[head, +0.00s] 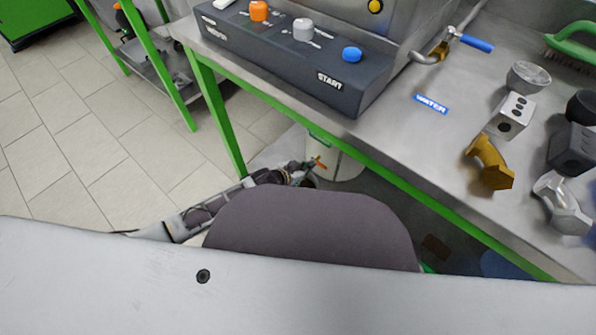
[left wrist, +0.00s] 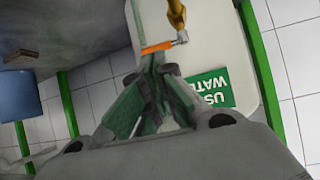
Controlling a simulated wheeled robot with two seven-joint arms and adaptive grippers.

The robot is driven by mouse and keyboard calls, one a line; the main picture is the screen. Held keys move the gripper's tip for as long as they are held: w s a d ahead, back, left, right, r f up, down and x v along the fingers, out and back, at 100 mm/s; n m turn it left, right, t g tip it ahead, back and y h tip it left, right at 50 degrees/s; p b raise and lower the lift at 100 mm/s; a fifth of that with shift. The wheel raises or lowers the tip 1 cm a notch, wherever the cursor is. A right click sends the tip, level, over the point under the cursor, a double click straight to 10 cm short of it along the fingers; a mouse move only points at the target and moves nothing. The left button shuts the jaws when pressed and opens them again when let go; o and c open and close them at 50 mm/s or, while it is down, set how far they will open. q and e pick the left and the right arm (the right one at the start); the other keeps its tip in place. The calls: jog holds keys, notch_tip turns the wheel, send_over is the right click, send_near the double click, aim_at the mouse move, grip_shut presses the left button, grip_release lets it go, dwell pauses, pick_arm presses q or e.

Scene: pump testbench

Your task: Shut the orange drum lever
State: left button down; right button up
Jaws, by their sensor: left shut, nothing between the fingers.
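The orange drum lever (left wrist: 157,47) sits on a brass tap (left wrist: 177,14) on the white drum (left wrist: 222,45). In the left wrist view the lever points left, crosswise to the tap's brass body. In the head view the lever (head: 320,162) shows small against the drum (head: 347,166), under the bench. My left gripper (left wrist: 154,65) is shut and empty, its tips right beside the lever; I cannot tell whether they touch it. In the head view the left gripper (head: 299,172) is at the drum's left side. My right gripper is out of view.
The steel bench (head: 400,140) with its green front rail (head: 400,185) overhangs the drum. A dark control box (head: 300,50) and several fittings stand on it.

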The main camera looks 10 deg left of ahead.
pick_arm(q)
jog(key=shift+v, duration=2.85)
